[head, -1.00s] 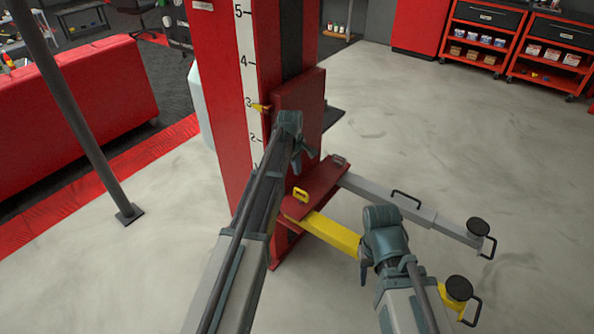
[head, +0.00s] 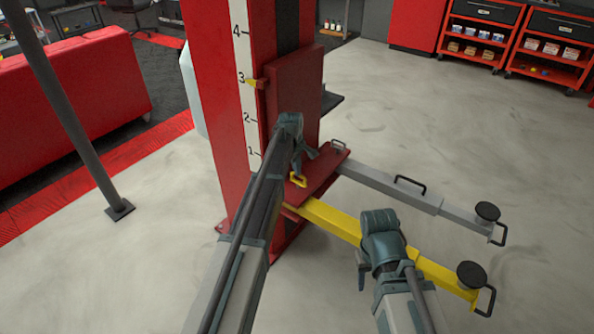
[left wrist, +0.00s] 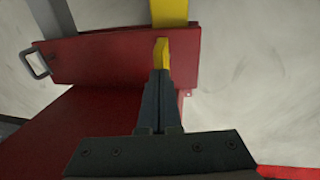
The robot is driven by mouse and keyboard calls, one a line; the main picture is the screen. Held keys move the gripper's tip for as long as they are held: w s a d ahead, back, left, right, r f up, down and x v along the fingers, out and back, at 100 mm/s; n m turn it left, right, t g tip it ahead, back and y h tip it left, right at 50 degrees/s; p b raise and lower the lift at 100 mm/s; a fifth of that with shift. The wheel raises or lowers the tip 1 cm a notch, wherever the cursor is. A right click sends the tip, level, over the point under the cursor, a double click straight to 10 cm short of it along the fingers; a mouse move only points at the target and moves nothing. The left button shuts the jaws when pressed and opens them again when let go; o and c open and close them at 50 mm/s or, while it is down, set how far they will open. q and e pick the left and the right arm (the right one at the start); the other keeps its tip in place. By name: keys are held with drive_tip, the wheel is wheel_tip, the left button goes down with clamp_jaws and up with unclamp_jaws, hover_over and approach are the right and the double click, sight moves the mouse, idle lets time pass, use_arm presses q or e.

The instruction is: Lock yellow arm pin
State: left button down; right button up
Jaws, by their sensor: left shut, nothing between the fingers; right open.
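The yellow lift arm (head: 333,222) extends from the red carriage toward the lower right; it also shows in the left wrist view (left wrist: 170,12). Its yellow pin handle (head: 299,181) stands at the carriage's base plate. My left gripper (head: 297,170) is shut and empty, right above the handle. In the left wrist view, the shut fingers (left wrist: 160,78) point at the yellow handle (left wrist: 161,52) and partly cover it; I cannot tell whether they touch it. My right gripper (head: 362,276) is open and empty, in front of the yellow arm.
The red column (head: 212,90) with a number scale rises behind my left arm. A grey lift arm (head: 385,185) with its own pin ring (left wrist: 36,63) lies to the right. A dark pole (head: 70,115) stands at left. Floor at right is clear.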

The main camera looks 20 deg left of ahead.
use_arm(q)
wheel_tip(320, 180, down, 3)
drive_tip(key=b, duration=0.3)
drive_tip(key=shift+f, duration=0.1)
drive_tip(key=shift+s+r, duration=0.1)
drive_tip(key=shift+r, duration=0.1)
idle(0.3)
drive_tip(key=shift+r+p, duration=0.45)
drive_tip(key=shift+p, duration=0.15)
wheel_tip(320, 180, up, 13)
drive_tip(key=p, duration=1.3)
hover_over(298, 182)
drive_tip(key=s, duration=0.4)
drive_tip(key=shift+w+a, duration=0.2)
drive_tip(key=shift+a, duration=0.15)
